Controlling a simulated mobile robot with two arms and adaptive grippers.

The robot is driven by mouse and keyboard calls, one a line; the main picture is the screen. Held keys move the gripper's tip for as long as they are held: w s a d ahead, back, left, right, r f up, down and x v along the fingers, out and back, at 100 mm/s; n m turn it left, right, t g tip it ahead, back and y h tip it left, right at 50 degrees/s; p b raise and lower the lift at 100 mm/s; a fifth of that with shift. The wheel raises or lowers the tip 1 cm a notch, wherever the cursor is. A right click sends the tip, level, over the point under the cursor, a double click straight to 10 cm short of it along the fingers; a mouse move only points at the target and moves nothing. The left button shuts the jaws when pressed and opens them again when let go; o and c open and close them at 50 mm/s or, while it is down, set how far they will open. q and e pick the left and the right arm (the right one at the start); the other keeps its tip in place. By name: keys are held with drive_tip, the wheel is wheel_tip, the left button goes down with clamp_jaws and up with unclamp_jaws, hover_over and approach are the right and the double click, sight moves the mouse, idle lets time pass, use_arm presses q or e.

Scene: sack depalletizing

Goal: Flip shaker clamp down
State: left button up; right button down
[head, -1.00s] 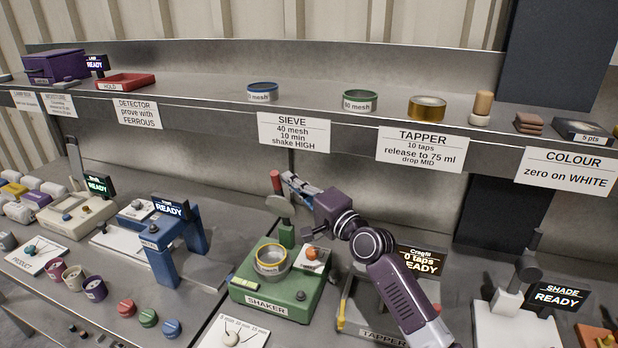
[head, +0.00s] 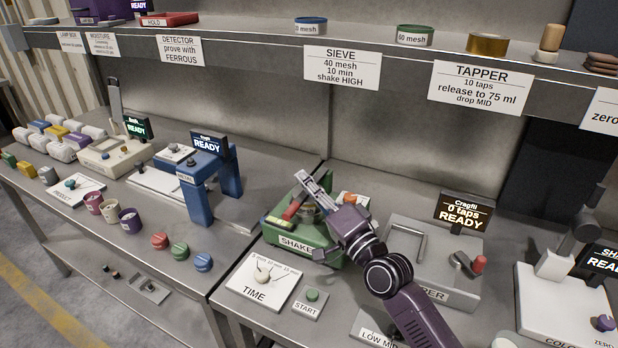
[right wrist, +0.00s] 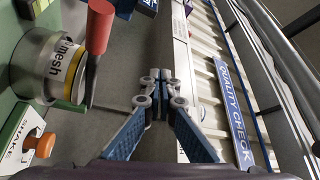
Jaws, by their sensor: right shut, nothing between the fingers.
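The green shaker (head: 287,240) stands on the bench, with its clamp's red handle (head: 295,206) tilted low across it. In the right wrist view, the red handle (right wrist: 99,28) and its grey bar lie across the open-top side of the sieve (right wrist: 48,68), close to its rim. My arm partly hides the sieve in the head view. My right gripper (head: 308,184) is over the shaker, beside the handle. In the right wrist view its fingers (right wrist: 152,90) are shut and empty, apart from the handle. My left gripper is out of view.
A TIME dial plate (head: 258,282) and START button (head: 312,296) lie in front. A blue gantry device (head: 200,180) stands left, the tapper (head: 430,262) right. The shelf (head: 405,92) runs above.

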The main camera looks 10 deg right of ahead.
drive_tip(key=f+b, duration=0.1)
drive_tip(key=f, duration=0.1)
drive_tip(key=s+f+b, duration=0.1)
drive_tip(key=f, duration=0.1)
drive_tip(key=a+f+b, duration=0.1)
drive_tip(key=f, duration=0.1)
drive_tip(key=shift+s, duration=0.35)
drive_tip(key=shift+s+a+f+b, duration=0.15)
drive_tip(key=shift+f+b, duration=0.2)
drive_tip(key=shift+f, duration=0.2)
drive_tip(key=shift+s+f+b, duration=0.15)
drive_tip(key=shift+f+b, duration=0.2)
drive_tip(key=shift+f, duration=0.2)
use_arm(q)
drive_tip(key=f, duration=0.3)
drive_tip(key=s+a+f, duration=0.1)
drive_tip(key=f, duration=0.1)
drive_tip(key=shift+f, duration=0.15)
use_arm(e)
drive_tip(key=shift+f, duration=0.1)
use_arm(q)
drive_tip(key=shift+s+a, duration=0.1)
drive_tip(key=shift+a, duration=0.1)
use_arm(e)
approach(296, 211)
drive_tip(key=v, duration=0.4)
drive_tip(key=shift+d+r, duration=0.25)
drive_tip(key=shift+r, duration=0.35)
